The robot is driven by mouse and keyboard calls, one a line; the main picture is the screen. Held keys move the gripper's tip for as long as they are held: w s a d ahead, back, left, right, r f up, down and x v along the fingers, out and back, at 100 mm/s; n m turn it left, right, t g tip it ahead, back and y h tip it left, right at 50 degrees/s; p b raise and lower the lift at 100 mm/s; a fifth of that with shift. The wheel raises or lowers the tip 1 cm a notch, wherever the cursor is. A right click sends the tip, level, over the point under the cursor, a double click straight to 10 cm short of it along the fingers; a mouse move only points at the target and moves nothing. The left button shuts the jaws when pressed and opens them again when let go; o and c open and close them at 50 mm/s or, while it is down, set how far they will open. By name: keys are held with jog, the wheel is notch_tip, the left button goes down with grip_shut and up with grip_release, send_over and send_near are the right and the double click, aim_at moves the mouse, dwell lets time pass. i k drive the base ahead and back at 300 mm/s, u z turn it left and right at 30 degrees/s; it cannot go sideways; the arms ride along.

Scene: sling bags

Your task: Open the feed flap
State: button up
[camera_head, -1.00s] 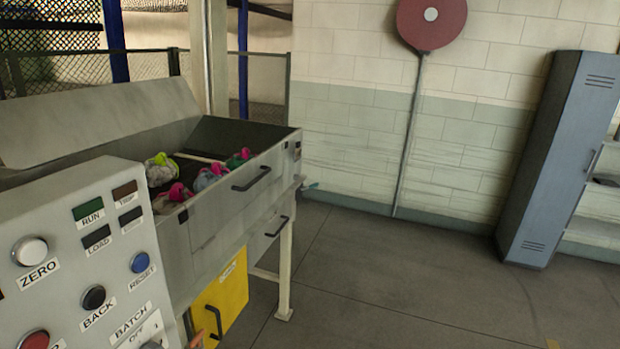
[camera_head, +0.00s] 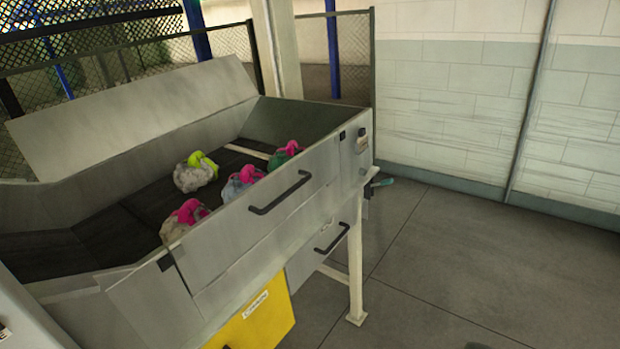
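A grey metal hopper has a front panel (camera_head: 245,230) with a black bar handle (camera_head: 281,192) near its top edge. This panel looks like the feed flap, and it is closed, in line with the hopper's front wall. Several small sling bags lie inside on the dark bed, among them a white and yellow one (camera_head: 194,174) and a pink and beige one (camera_head: 184,219). A small latch-like fitting (camera_head: 361,142) sits at the panel's right end. My gripper is out of view.
A second black handle (camera_head: 332,238) sits on a lower panel. A yellow bin (camera_head: 258,318) stands under the hopper. A teal-tipped lever (camera_head: 382,183) sticks out at the right. Floor (camera_head: 460,270) right of the hopper is clear. A mesh fence (camera_head: 345,55) stands behind.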

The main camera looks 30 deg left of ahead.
aim_at(200, 253)
jog(key=u, duration=0.45)
jog(key=i, duration=1.1)
jog(key=u, duration=0.9)
jog(key=k, duration=0.65)
jog(key=u, duration=0.2)
jog(key=i, duration=0.7)
jog(key=z, duration=0.15)
